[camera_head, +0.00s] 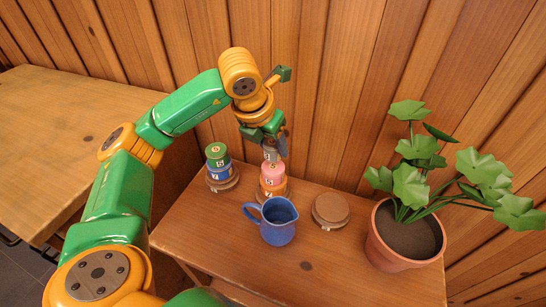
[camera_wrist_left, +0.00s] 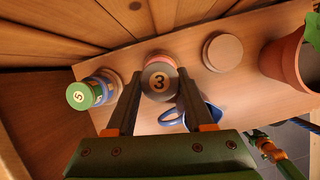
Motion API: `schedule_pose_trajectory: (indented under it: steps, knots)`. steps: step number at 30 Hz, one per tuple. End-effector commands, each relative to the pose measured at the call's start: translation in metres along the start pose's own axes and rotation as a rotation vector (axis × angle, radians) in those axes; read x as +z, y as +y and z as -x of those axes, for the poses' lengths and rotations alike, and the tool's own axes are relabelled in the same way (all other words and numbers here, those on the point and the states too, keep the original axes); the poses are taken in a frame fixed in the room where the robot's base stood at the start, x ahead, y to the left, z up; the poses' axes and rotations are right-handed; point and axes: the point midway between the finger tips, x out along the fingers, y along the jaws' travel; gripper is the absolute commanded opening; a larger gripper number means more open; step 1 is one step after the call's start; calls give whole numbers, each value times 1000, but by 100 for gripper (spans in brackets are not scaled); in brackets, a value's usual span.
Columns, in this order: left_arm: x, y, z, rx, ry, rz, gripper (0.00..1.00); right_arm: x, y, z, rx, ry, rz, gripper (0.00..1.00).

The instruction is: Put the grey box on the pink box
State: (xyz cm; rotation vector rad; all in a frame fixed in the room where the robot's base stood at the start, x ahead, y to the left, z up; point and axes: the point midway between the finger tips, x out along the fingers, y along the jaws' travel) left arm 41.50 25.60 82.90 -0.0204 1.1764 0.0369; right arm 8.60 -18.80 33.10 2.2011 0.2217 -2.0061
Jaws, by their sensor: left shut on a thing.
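The grey box (camera_head: 270,155) is a small round spool-like piece. My left gripper (camera_head: 272,142) is shut on it and points down. The pink box (camera_head: 273,172), marked 5, is directly below the grey box and sits on an orange piece (camera_head: 268,189). I cannot tell whether grey and pink touch. In the wrist view the grey box mostly hides the pink one. My right gripper is not in view.
A green piece (camera_head: 216,152) on a blue piece (camera_head: 219,172) stands on a round wooden stand at left. A blue jug (camera_head: 279,222) stands close in front of the pink stack. An empty round stand (camera_head: 331,210) and a potted plant (camera_head: 405,240) are at right.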

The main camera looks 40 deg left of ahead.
Motion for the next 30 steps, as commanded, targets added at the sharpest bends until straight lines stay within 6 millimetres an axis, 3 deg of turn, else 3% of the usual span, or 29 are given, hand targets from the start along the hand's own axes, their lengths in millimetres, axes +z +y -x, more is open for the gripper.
schedule_pose_trajectory:
  steps: [3,6,17,18,21,30]
  knots:
    - [-4,4,-25,2,6,-1,0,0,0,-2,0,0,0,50]
    - [-9,4,-37,2,3,-1,0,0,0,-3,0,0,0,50]
    - [-11,3,-43,0,0,-1,0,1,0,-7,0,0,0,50]
    - [-11,3,-43,0,0,-1,56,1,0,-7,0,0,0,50]
    - [-11,3,-42,0,1,-1,82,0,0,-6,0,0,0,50]
    - [-10,3,-39,0,0,-1,83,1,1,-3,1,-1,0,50]
